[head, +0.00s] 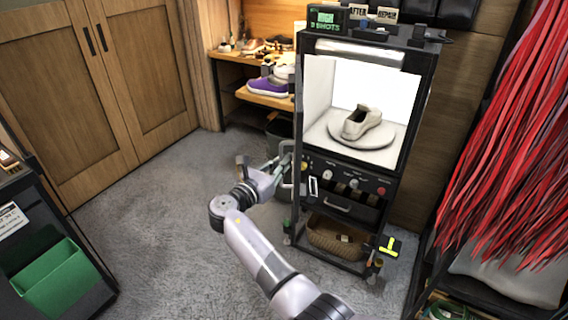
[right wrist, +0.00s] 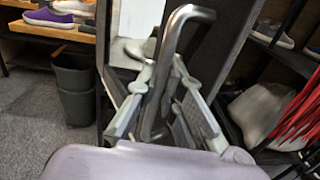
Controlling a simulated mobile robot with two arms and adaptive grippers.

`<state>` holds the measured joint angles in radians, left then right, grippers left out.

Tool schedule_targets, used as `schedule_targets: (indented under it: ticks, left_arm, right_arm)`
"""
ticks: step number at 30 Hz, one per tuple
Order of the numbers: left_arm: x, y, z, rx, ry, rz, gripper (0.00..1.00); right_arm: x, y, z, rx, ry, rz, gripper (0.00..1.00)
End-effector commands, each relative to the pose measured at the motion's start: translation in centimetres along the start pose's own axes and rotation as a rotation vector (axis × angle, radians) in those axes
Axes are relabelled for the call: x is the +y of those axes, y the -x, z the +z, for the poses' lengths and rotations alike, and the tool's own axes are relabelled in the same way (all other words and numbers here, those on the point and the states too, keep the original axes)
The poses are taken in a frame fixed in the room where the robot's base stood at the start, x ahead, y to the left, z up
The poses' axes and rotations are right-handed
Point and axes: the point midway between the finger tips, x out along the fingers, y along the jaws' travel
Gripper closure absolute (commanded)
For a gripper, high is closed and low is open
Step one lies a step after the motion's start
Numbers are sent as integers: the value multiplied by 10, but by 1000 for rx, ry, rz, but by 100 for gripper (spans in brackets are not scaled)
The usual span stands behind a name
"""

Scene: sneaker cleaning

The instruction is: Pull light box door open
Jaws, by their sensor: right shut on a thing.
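The light box (head: 314,110) is a tall black cabinet with a bright white inside, right of centre in the head view. A beige sneaker (head: 362,122) sits on a round white turntable (head: 340,141) inside it. My right gripper (head: 282,166) is at the box's left front side, below the lit chamber. In the right wrist view my right gripper's fingers (right wrist: 165,85) are shut around a grey bar door handle (right wrist: 184,14). A dark panel shows behind the handle. How far the door stands open is not clear. My left gripper is not in view.
A control panel with knobs (head: 354,185) and a wicker basket (head: 335,238) are below the chamber. A shelf with a purple shoe (head: 268,87) stands behind left. Red strands (head: 505,130) hang at the right. The grey carpet (head: 150,205) at left is clear.

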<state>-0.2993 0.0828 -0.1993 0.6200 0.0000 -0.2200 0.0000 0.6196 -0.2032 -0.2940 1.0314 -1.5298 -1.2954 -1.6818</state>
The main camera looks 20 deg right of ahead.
Motion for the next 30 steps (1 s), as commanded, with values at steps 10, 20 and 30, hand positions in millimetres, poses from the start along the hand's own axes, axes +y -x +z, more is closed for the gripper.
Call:
schedule_targets:
  ticks: [10,20,30]
  left_arm:
    - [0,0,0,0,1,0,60]
    - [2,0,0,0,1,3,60]
    - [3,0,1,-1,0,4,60]
  right_arm:
    - [0,0,-2,4,2,0,76]
    - [0,0,0,1,0,0,70]
    - [0,0,42,-1,-7,0,70]
